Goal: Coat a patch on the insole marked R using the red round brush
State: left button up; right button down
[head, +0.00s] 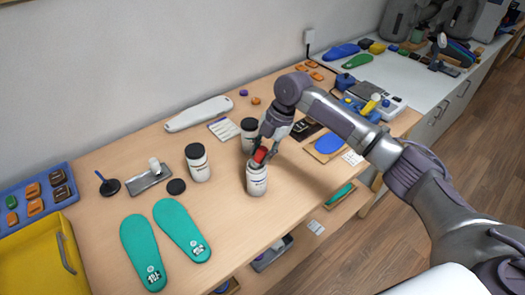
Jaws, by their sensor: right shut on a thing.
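Two teal insoles lie side by side on the table, one at the left (141,245) and one at the right (178,224). Each has a small white mark at its near end, too small to read. My right gripper (262,150) is shut on the red brush (261,155), of which only a red part shows. It is over the mouth of a white jar (257,181). Whether the brush's tip is inside the jar is hidden. My left gripper is out of view.
Two more white jars stand nearby, one at the left (198,165) and one behind (248,135). A black lid (176,187), metal tray (150,181) and dark stand (108,185) are near the insoles. A yellow bin (30,262) fills the left corner.

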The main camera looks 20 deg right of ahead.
aim_at(262, 148)
jog(key=shift+r+p, duration=1)
jog(key=shift+p, duration=0.1)
notch_tip(262, 148, up, 5)
jog(key=p, duration=0.4)
